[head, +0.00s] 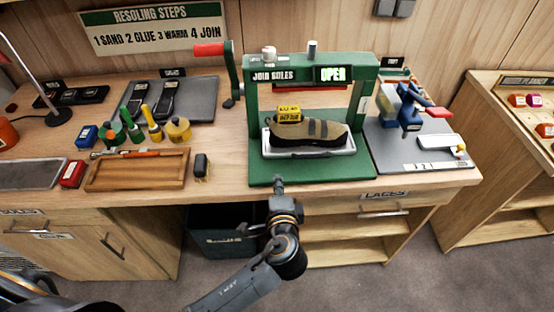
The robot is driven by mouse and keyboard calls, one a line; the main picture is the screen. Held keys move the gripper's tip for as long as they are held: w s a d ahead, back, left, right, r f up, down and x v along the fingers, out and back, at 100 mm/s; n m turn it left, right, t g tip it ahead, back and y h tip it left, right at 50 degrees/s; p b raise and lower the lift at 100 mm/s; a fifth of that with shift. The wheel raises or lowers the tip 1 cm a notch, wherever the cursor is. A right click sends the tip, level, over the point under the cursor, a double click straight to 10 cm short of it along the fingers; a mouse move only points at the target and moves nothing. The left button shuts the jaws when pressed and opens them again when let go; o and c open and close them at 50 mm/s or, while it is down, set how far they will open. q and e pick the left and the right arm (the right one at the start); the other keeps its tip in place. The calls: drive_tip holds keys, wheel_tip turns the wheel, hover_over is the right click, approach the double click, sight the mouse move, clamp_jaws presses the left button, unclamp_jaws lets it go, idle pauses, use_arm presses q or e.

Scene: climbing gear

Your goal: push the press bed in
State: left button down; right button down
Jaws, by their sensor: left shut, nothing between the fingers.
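The green press (366,92) stands on the workbench with a lit "OPEN" sign (332,73) and a "JOIN SOLES" label. Its press bed (352,146) is a white-rimmed tray at the front of the green base. A brown and dark climbing shoe (325,131) with a yellow tag rests on the bed. My left gripper (279,182) is shut and empty. It is at the front edge of the green base, just in front of the bed; whether it touches the base I cannot tell. My right gripper is not in view.
A red-handled lever (210,49) rises at the press's left side. Left on the bench are glue bottles (178,129), a wooden tray (137,169) and a grey mat. Right is a grey board (400,150) with a blue clamp tool (409,108). Open shelves lie below the bench.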

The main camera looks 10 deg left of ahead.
use_arm(q)
drive_tip(key=p, duration=0.2)
approach(274, 145)
drive_tip(key=w+f, duration=0.1)
drive_tip(key=w+a+f, duration=0.1)
drive_tip(key=w+f, duration=0.1)
drive_tip(key=shift+f, duration=0.1)
drive_tip(key=w, duration=0.2)
drive_tip(key=w+a+b, duration=0.1)
drive_tip(key=w, duration=0.1)
drive_tip(key=w+a+b, duration=0.1)
drive_tip(key=w, duration=0.1)
drive_tip(key=shift+w, duration=0.4)
drive_tip(key=shift+s, duration=0.1)
drive_tip(key=shift+a, duration=0.1)
